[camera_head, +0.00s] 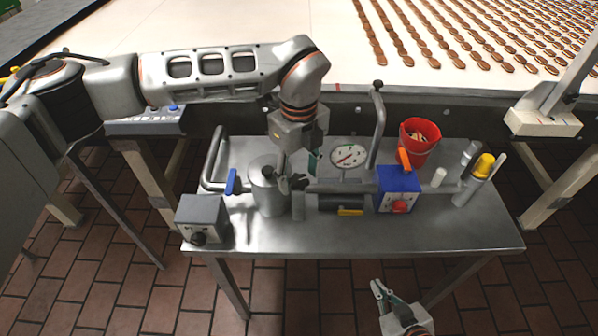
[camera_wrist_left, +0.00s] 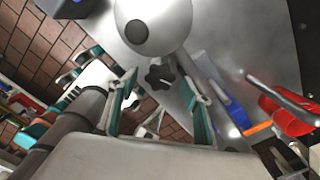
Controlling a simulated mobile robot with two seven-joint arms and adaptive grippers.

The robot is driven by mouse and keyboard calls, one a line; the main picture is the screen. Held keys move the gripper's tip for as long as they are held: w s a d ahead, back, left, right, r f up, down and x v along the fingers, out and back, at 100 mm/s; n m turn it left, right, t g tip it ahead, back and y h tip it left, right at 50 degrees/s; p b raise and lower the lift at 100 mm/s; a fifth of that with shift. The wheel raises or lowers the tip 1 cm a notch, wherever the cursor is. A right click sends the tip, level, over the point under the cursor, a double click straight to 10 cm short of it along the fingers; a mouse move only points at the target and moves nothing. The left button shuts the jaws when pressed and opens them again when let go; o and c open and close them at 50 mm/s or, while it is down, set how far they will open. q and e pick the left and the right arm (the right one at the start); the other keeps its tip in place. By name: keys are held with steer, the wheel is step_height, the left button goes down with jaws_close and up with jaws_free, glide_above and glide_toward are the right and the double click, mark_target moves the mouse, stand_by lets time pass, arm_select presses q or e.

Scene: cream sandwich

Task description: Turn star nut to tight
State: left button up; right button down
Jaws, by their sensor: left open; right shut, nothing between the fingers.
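The star nut (camera_wrist_left: 160,76) is a dark, lobed knob beside the round metal canister in the left wrist view. In the head view it shows as a small dark shape (camera_head: 299,182) beside the metal canister (camera_head: 268,195) on the steel table. My left gripper (camera_head: 298,164) points down from above, close to the nut. It is open; in the left wrist view its teal-padded fingers (camera_wrist_left: 163,100) stand on either side of the nut, apart from it. Whether the pads reach the nut's depth is unclear. My right gripper (camera_head: 379,288) is shut and empty, low in front of the table.
The steel table (camera_head: 450,235) also holds a grey box (camera_head: 203,215), a round gauge (camera_head: 348,153), a blue box (camera_head: 398,183) with an orange handle, a red bucket (camera_head: 418,145) and bottles at right. Pipes rise near the canister. A conveyor with biscuits (camera_head: 425,40) runs behind.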

arm_select(q)
steer(key=c, duration=1.1)
